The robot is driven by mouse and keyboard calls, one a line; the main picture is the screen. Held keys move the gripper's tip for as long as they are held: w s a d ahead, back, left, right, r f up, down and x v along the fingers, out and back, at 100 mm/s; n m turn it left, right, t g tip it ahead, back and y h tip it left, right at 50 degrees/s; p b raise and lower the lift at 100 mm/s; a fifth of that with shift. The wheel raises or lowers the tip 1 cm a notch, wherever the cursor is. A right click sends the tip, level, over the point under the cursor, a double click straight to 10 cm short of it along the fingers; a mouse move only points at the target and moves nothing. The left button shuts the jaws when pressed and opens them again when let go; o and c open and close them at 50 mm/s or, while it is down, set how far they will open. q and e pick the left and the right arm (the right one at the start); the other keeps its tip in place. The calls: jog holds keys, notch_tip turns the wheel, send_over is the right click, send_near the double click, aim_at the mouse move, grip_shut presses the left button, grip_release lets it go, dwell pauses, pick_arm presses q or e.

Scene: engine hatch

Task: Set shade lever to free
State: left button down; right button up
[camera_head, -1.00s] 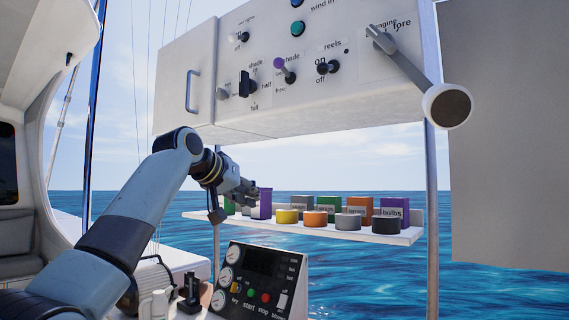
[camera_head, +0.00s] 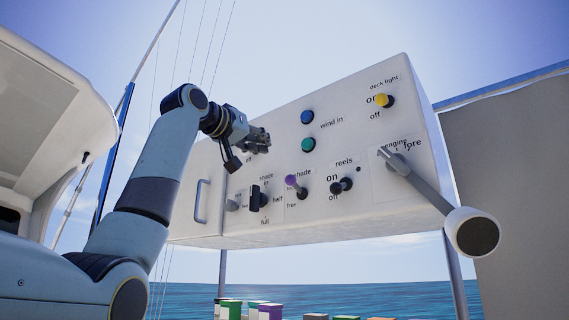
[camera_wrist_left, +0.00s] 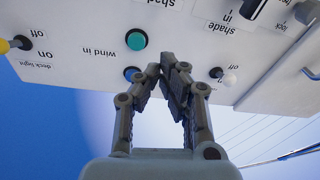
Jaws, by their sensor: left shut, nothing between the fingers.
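The shade lever with a purple ball (camera_head: 291,181) sits low on the white panel. Its ball is up and left of its dark base, under the word "shade"; the word "free" is printed below it. My left gripper (camera_head: 264,141) is shut and empty in front of the panel's upper left part, above and left of the purple lever. In the left wrist view, where the panel is upside down, the shut fingertips (camera_wrist_left: 170,66) are beside the blue button (camera_wrist_left: 132,74). The purple ball is not visible there. My right gripper is not in view.
A black shade selector (camera_head: 256,197) marked "half" and "full" is left of the purple lever, and the reels lever (camera_head: 342,186) is right of it. A long engine lever (camera_head: 432,194) sticks out at right. A white knob (camera_wrist_left: 228,78) is near my fingers.

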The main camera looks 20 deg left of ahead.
pick_arm(q)
jog(key=r+p, duration=0.1)
jog(key=p, duration=0.5)
send_over(294, 184)
jog(key=a, duration=0.2)
jog(key=shift+r, duration=0.15)
jog(key=f, duration=0.2)
jog(key=shift+s+d+f+p, duration=0.1)
jog(key=shift+s+f+p, duration=0.25)
jog(key=shift+s+p, duration=0.05)
jog(key=shift+s+f, duration=0.25)
jog(key=shift+f, duration=0.45)
